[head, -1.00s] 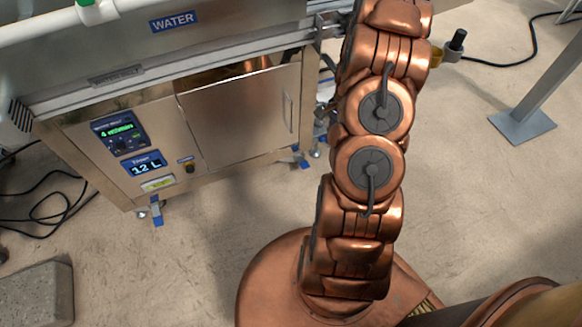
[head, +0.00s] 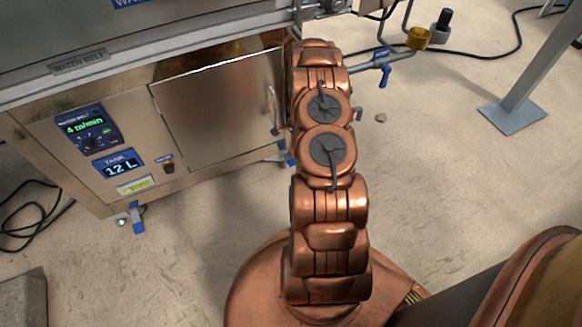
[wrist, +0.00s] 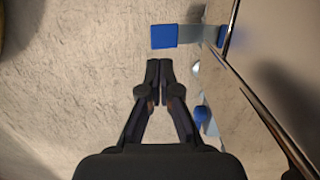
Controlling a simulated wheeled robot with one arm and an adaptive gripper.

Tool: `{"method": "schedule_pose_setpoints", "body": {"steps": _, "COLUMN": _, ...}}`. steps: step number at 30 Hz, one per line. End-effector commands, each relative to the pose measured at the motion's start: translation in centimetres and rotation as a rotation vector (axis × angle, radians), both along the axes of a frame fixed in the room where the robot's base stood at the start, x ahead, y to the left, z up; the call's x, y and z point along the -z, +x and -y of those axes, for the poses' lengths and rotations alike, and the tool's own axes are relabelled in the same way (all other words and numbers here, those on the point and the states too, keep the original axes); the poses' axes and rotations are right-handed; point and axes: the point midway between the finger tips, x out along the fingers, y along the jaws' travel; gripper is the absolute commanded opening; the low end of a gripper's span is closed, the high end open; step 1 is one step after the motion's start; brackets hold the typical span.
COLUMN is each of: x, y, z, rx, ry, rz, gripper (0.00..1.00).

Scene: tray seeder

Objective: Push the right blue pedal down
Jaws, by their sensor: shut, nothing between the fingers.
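My gripper (wrist: 159,72) is shut and empty in the wrist view, its fingertips together over the floor. A flat blue pedal (wrist: 164,37) lies just beyond the fingertips, on a grey metal bracket to its right; a small gap shows in the picture. In the head view the right blue pedal (head: 288,158) is at the cabinet's lower right corner, partly hidden behind my arm. My gripper is hidden there.
The steel cabinet (head: 225,105) with its door stands beside my arm; its edge runs close on the right in the wrist view (wrist: 262,100). Another blue part (wrist: 202,115) is right of the fingers. A blue-handled valve (head: 384,72) sits at the upper right.

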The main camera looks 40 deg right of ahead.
Motion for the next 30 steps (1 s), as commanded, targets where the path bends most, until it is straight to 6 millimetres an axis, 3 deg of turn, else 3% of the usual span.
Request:
{"method": "schedule_pose_setpoints", "body": {"steps": 3, "x": 0.8, "y": 0.4, "z": 0.3, "rx": 0.024, "ry": -0.006, "rz": 0.009, "gripper": 0.0}}
{"method": "schedule_pose_setpoints", "body": {"steps": 19, "x": 1.0, "y": 0.6, "z": 0.4, "rx": 0.03, "ry": -0.009, "rz": 0.013, "gripper": 0.0}}
{"method": "schedule_pose_setpoints", "body": {"steps": 30, "x": 4.4, "y": 0.7, "z": 0.0, "rx": 0.027, "ry": -0.008, "rz": 0.01, "gripper": 0.0}}
